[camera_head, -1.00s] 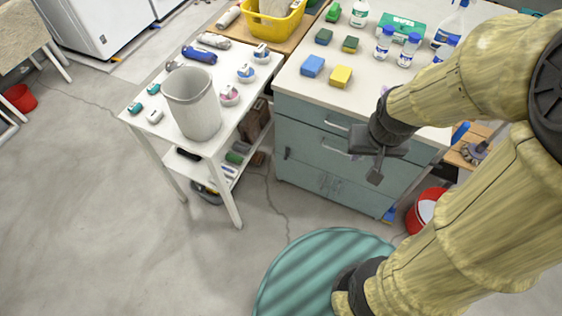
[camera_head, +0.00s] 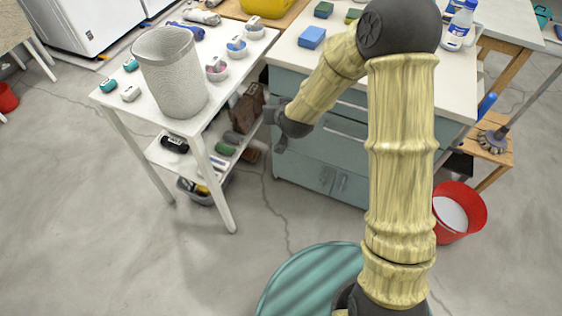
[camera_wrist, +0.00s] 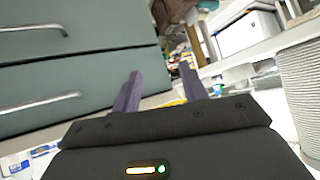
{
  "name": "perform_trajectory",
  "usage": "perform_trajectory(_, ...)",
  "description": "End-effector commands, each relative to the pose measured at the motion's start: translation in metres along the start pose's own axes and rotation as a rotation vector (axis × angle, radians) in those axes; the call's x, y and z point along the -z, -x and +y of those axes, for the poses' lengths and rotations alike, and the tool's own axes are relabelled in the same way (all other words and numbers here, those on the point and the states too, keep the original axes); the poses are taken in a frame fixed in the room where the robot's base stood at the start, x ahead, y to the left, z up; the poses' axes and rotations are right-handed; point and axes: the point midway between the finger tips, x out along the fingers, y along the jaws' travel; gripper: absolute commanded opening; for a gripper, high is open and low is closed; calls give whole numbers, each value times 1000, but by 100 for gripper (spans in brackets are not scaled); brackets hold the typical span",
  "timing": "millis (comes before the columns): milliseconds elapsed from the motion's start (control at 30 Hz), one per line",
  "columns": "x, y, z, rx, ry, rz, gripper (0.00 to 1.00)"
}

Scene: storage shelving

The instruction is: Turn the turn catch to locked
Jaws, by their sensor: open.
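The teal drawer cabinet (camera_head: 312,172) stands in the middle of the head view, with a white top and bar handles. It also shows at the left of the wrist view (camera_wrist: 95,65), with two metal handles. I cannot make out the turn catch now; my gripper and wrist cover part of the cabinet's left front edge. My gripper (camera_head: 281,144) is at that left edge, beside the gap to the white table. In the wrist view my gripper (camera_wrist: 160,90) has its two purple-grey fingers apart with nothing between them.
A white side table (camera_head: 225,165) with a mesh bin (camera_head: 172,75) stands left of the cabinet, a narrow gap between. Its lower shelf holds several items. A red bucket (camera_head: 460,212) stands right of the cabinet.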

Motion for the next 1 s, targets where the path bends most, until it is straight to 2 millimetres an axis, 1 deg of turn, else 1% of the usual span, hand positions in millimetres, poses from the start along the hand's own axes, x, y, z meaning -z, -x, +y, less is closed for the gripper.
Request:
perform_trajectory(33, -24, -32, -7, 0, -12, 30, 43)
perform_trajectory(100, -39, -58, -16, -12, -30, 80, 43)
perform_trajectory(167, -52, -80, -22, -29, -48, 120, 43)
perform_trajectory(200, -62, -93, -26, -42, -60, 145, 43)
perform_trajectory(300, -90, -126, -33, -89, -93, 201, 43)
perform_trajectory(367, -108, -143, -35, -125, -112, 230, 43)
perform_trajectory(400, -121, -155, -35, -153, -125, 245, 43)
perform_trajectory(467, -141, -170, -35, -200, -143, 268, 43)
perform_trajectory(500, -156, -180, -34, -233, -153, 280, 43)
perform_trajectory(567, -179, -194, -33, -288, -168, 294, 43)
perform_trajectory(600, -194, -202, -31, -329, -176, 300, 43)
perform_trajectory(700, -229, -218, -25, -427, -189, 310, 43)
perform_trajectory(800, -253, -224, -21, -502, -192, 311, 43)
perform_trajectory(900, -262, -225, -19, -544, -191, 312, 43)
perform_trajectory(1000, -263, -224, -18, -554, -190, 311, 43)
